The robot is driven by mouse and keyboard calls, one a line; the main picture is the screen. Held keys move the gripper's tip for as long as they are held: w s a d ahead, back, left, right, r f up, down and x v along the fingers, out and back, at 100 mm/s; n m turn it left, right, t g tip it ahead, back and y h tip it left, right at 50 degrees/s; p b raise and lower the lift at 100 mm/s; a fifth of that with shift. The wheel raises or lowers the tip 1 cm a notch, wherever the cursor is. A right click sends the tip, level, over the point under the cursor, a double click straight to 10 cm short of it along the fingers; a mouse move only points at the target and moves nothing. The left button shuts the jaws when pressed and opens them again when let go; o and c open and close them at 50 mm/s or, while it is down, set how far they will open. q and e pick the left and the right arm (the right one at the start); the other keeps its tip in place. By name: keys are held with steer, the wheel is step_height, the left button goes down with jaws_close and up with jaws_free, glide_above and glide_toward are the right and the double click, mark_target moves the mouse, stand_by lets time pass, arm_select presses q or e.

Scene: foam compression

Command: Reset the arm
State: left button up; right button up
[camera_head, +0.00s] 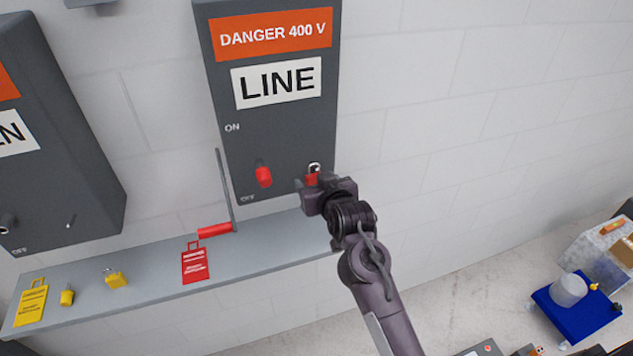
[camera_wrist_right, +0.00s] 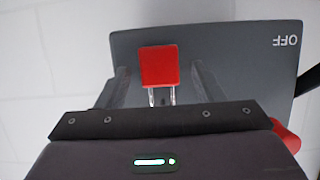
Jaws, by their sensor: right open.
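My right gripper (camera_head: 318,186) is in front of the lower right part of the grey LINE box (camera_head: 272,130). Its jaws are open. A red padlock (camera_head: 312,179) with a metal shackle is at the box front, partly hidden by the gripper. In the right wrist view the red padlock (camera_wrist_right: 158,67) shows between the two spread fingers (camera_wrist_right: 161,85), with a gap on each side. I cannot tell whether its shackle is closed. My left gripper is not in view.
A red handle (camera_head: 263,176) sits on the LINE box between ON and OFF. Another grey box (camera_head: 60,150) is at left.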

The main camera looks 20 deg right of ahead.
steer(key=b+v, duration=0.3)
steer(key=v, duration=0.5)
step_height(320, 180, down, 21)
steer(key=a+n+g+b, duration=0.1)
steer(key=a+g+b, duration=0.1)
steer(key=g, duration=0.1)
steer(key=s+f+g+b, duration=0.15)
steer(key=s+f, duration=0.25)
steer(key=f, duration=0.8)
steer(key=s+f+g+b, duration=0.15)
steer(key=s+f, duration=0.25)
steer(key=f, duration=0.8)
steer(key=s+d+f+n+g+b, duration=0.1)
steer(key=s+d+f+g+b, duration=0.25)
steer(key=s+f, duration=1.45)
steer(key=s+d+f+g, duration=0.1)
steer(key=s+d+f, duration=0.1)
steer(key=s+f, duration=0.3)
steer(key=s+d+f+g, duration=0.2)
steer(key=s+f, duration=0.2)
steer(key=s, duration=0.8)
steer(key=shift+s+f+b, duration=0.15)
steer(key=shift+f+b, duration=0.25)
steer(key=shift+b, duration=0.05)
